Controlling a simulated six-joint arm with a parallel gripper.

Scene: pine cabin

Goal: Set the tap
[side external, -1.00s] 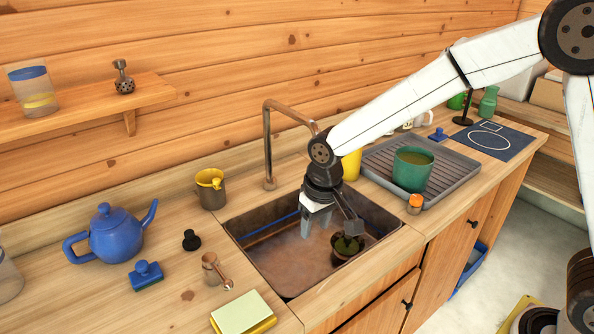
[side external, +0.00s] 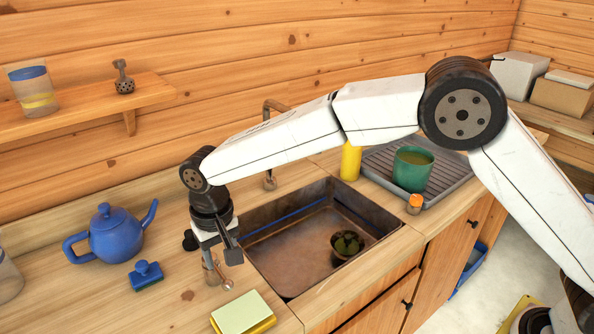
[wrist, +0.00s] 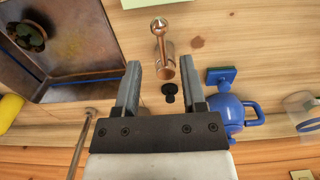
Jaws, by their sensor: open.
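The copper tap lever (wrist: 160,48) stands on the counter left of the sink; in the wrist view its ball-ended arm points up the picture. In the side view the lever (side external: 225,283) is partly hidden by my gripper (side external: 219,258). My gripper is open and empty over the lever, with its two fingers (wrist: 163,75) on either side of it in the wrist view. I cannot tell how far above it they are. The copper spout (side external: 269,182) rises behind the sink, partly hidden by my arm.
A black stopper (wrist: 169,92) lies close behind the lever. A blue brush (side external: 146,275) and a blue teapot (side external: 117,236) are to the left. Sponges (side external: 242,315) lie in front. A drying rack (side external: 455,165) with a green pot (side external: 411,170) is right of the sink.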

